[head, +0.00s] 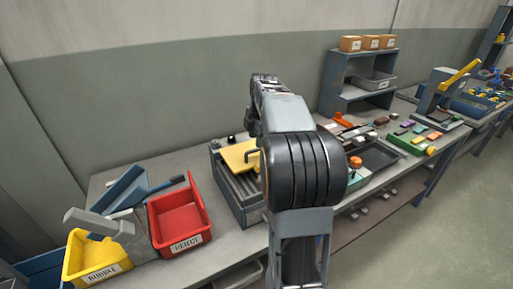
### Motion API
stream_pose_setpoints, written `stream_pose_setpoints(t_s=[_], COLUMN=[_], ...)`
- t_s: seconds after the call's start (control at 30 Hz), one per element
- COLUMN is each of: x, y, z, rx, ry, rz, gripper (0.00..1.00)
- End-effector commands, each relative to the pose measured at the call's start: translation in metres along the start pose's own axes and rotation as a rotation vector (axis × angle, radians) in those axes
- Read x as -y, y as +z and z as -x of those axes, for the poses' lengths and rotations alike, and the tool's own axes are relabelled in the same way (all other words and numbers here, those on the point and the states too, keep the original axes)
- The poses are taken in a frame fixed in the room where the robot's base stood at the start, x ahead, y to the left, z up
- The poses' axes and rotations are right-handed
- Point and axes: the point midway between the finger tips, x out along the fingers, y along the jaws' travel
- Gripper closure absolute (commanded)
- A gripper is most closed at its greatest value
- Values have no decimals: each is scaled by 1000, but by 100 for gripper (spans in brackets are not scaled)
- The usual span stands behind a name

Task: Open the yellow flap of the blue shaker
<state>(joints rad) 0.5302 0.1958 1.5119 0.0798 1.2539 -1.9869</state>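A yellow flap (236,156) with a dark bent handle (250,154) lies over the back part of a blue-grey ribbed box (240,197) on the bench. My arm hides the right side of both. A blue tilted trough (122,188) stands at the left end of the bench; I see no yellow flap on it. I cannot tell which of these is the shaker. My arm rises in front of the bench at mid-picture. My gripper's fingers do not show.
A red REJECT bin (180,222) and a yellow RUBBLE bin (96,256) stand at left. A shelf (340,90) with boxes stands behind right. A dark tray (378,156), coloured blocks and a grey stand with a yellow bar (460,74) lie right.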

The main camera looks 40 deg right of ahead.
Motion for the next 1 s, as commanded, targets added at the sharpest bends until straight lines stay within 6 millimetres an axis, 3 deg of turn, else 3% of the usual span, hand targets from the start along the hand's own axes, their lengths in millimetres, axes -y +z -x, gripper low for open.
stream_pose_setpoints(t_s=[0.3,0.73,1.0], x=[0,0,0], y=[0,0,0], z=[-37,-44,-43], rx=[0,0,0], ry=[0,1,1], rz=[0,-1,-1], gripper=[60,60,84])
